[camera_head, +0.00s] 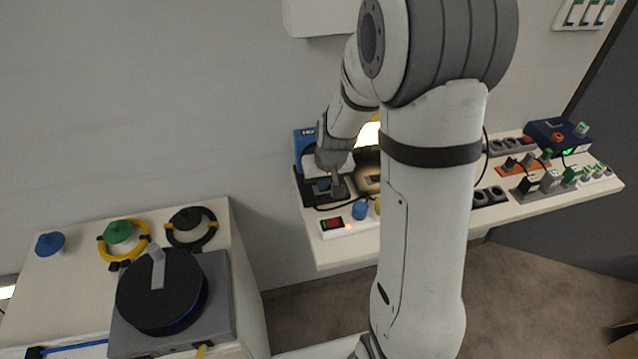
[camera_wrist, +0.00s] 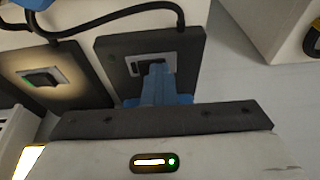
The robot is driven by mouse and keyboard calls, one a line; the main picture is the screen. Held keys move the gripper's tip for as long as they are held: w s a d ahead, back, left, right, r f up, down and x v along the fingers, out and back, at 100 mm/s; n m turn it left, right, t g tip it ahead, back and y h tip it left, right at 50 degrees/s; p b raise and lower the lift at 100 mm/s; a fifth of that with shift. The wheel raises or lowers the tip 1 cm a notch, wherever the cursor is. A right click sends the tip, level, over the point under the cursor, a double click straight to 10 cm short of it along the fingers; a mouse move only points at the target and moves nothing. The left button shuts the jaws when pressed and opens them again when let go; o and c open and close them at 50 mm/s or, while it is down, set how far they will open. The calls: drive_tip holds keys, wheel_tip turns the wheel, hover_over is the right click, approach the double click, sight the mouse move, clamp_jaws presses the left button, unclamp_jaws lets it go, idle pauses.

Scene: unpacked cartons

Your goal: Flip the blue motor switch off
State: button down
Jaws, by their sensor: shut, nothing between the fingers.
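The blue motor (camera_head: 303,146) stands at the left end of the wall shelf, partly hidden behind my arm. A dark switch box (camera_head: 312,196) sits in front of it. In the wrist view, a dark switch box (camera_wrist: 188,62) with a light switch plate (camera_wrist: 133,67) lies just beyond my fingertips; it appears to be the same box. My gripper (camera_wrist: 157,67) is shut and empty. Its blue-looking fingertips overlap the switch, and contact cannot be told. The fingers hide part of the rocker, so its position is unclear. My gripper also shows in the head view (camera_head: 338,194), pointing down over the box.
Another switch box (camera_wrist: 62,92) with a lit surface is on the left in the wrist view. A dark cable (camera_wrist: 100,20) runs above both boxes. A white power strip (camera_head: 345,229) with a red switch lies at the shelf's front. Plugs and sockets fill the shelf's right.

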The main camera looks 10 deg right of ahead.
drive_tip(key=shift+s+d+f, duration=0.35)
drive_tip(key=shift+f, duration=0.1)
drive_tip(key=shift+r, duration=0.3)
drive_tip(key=r+p, duration=0.3)
drive_tip(key=r, duration=0.2)
drive_tip(key=shift+w+p, duration=0.2)
drive_tip(key=shift+p, duration=0.15)
drive_tip(key=v, duration=0.9)
drive_tip(key=shift+a+r+b, duration=0.15)
drive_tip(key=shift+a+b, duration=0.15)
drive_tip(key=shift+a, duration=0.2)
drive_tip(key=shift+s, duration=0.1)
drive_tip(key=shift+w+d+r, duration=0.15)
drive_tip(key=shift+w+d, duration=0.1)
drive_tip(key=shift+d, duration=0.15)
